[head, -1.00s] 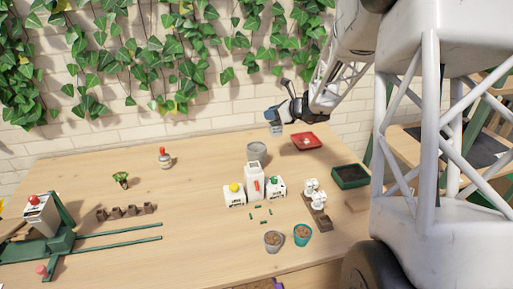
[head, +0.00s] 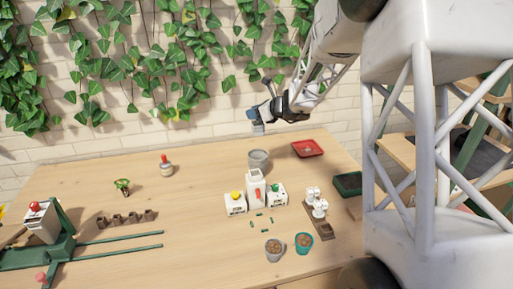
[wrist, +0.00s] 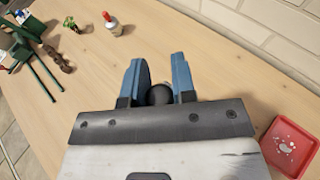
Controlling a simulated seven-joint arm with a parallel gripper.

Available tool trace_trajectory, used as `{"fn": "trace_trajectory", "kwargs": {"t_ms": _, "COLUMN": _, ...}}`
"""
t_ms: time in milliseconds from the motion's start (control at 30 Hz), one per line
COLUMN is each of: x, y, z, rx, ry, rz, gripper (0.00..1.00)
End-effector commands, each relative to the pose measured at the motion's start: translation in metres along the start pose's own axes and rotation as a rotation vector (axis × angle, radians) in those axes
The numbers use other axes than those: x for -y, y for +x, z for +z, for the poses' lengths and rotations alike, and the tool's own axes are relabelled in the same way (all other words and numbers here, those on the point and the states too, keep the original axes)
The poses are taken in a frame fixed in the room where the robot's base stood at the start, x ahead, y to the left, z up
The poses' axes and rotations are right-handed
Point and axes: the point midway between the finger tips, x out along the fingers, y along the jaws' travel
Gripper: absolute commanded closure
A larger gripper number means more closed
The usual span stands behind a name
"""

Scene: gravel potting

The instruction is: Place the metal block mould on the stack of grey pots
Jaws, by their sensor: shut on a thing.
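The stack of grey pots (head: 258,164) stands on the table behind the white bottle. My gripper (head: 254,117) is in the air above the stack, shut on the metal block mould (head: 258,128). The small grey mould hangs below the fingers, clear of the pots. In the wrist view, the two blue fingers of my gripper (wrist: 157,75) stand either side of a dark rounded part of the mould (wrist: 159,95). The rest of the mould is hard to make out there, and the pots are hidden.
A red tray (head: 310,152) lies right of the pots. A dark green tray (head: 347,184) is at the right, and a red-capped bottle (head: 166,167) at the left. The brick wall rises behind the table.

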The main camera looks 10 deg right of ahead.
Motion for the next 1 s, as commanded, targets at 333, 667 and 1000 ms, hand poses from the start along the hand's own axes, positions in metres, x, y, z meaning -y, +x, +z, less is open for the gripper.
{"fn": "trace_trajectory", "kwargs": {"t_ms": 333, "x": 0.0, "y": 0.017, "z": -0.042, "rx": -0.001, "ry": 0.004, "rz": 0.0, "gripper": 1.0}}
{"fn": "trace_trajectory", "kwargs": {"t_ms": 667, "x": 0.0, "y": 0.022, "z": -0.054, "rx": 0.0, "ry": 0.001, "rz": 0.0, "gripper": 1.0}}
{"fn": "trace_trajectory", "kwargs": {"t_ms": 1000, "x": 0.0, "y": 0.026, "z": -0.063, "rx": -0.001, "ry": 0.002, "rz": 0.0, "gripper": 1.0}}
